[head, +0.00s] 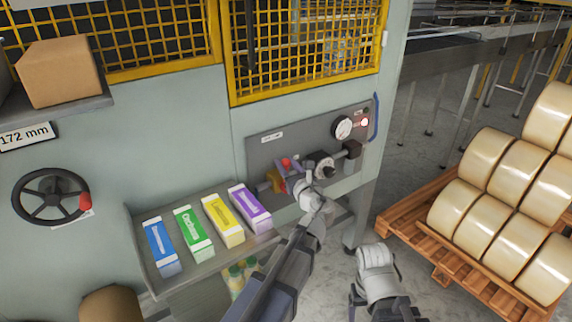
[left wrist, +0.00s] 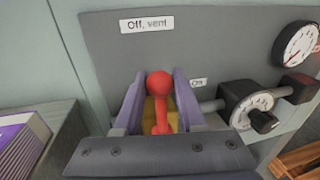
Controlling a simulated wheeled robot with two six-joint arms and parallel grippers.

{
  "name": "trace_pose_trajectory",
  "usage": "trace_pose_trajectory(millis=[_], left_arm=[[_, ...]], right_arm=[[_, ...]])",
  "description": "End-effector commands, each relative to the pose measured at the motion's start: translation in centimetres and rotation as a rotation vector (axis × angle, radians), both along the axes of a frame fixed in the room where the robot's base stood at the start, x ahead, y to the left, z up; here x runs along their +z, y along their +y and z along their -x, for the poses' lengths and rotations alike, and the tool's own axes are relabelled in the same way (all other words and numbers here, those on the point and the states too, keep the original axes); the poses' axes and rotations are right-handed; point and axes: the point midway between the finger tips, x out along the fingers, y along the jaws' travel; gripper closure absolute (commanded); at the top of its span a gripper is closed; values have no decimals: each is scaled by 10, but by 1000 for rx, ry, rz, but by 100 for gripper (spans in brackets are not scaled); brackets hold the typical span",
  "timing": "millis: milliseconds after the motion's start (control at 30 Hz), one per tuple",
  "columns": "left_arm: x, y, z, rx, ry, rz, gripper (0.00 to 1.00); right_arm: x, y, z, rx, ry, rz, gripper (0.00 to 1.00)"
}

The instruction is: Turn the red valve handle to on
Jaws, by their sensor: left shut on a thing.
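The red valve handle (left wrist: 159,90) has a round ball end and a stem running down to a yellow valve body (left wrist: 152,112) on the grey panel. In the left wrist view its ball points up the picture, below the "Off, vent" label (left wrist: 147,25). The "On" label (left wrist: 198,82) is to its right, partly hidden by a finger. My left gripper (left wrist: 160,100) is shut on the handle, one finger on each side. In the head view the handle (head: 286,163) is partly covered by my left gripper (head: 288,176). My right arm shows at the lower right, but its fingers cannot be made out.
A regulator knob (head: 320,166) and a pressure gauge (head: 342,127) sit right of the valve. A shelf with several coloured cartons (head: 222,220) is to the left, beside a black handwheel (head: 50,197). A pallet (head: 405,220) of rolls stands right.

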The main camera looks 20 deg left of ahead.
Motion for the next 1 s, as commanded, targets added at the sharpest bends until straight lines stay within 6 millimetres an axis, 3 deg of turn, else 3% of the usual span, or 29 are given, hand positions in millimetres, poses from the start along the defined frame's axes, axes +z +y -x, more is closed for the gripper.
trace_pose_trajectory(millis=[667, 1000], left_arm=[[0, 0, 0, 0, 3, -2, 100], [0, -9, -12, 0, 113, -88, 100]], right_arm=[[0, 0, 0, 0, 0, 0, 24], [6, 0, 0, 0, 0, 0, 24]])
